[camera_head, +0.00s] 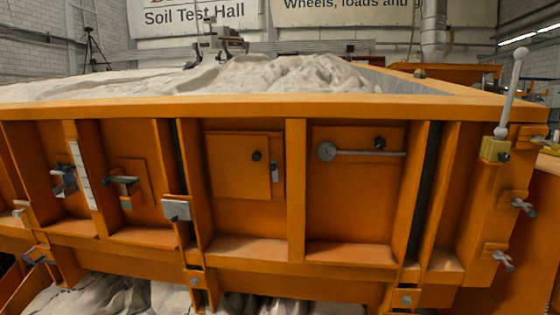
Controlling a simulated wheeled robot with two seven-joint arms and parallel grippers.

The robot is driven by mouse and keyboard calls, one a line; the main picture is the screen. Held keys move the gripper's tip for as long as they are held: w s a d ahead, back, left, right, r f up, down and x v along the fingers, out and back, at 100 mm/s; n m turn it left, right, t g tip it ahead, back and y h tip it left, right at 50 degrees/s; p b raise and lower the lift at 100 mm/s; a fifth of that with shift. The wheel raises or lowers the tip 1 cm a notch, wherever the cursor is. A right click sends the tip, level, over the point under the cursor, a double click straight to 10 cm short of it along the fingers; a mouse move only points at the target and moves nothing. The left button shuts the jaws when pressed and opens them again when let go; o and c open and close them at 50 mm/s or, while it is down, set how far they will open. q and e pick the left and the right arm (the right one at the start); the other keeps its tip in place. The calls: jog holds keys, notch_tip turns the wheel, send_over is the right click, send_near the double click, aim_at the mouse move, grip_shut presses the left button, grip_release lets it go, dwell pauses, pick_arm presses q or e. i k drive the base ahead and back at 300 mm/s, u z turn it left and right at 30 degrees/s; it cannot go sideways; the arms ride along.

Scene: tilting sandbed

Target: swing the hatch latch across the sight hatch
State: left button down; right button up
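A square orange hatch door (235,180) is set in the sandbed's front wall, left of centre, and looks closed. It has a black knob (257,156) near its right side. A small grey latch-like piece (275,172) stands upright at the door's right edge. In the bay to the right, a grey bar (365,153) lies level from a round disc (327,151), with a black knob (380,143) just above it. The picture has no labels, so I cannot tell for certain which piece is the hatch latch. Neither of my grippers is in view.
The orange sandbed rim (300,106) runs across above the hatch, with pale sand (290,75) behind it. A tall lever with a white ball (519,55) stands at the right corner. Clamps and handles jut out at left, including a grey block (177,210). Sand lies below.

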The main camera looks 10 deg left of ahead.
aim_at(274, 167)
jog(key=i, duration=0.7)
jog(key=u, duration=2.6)
jog(key=i, duration=0.6)
jog(key=z, duration=1.55)
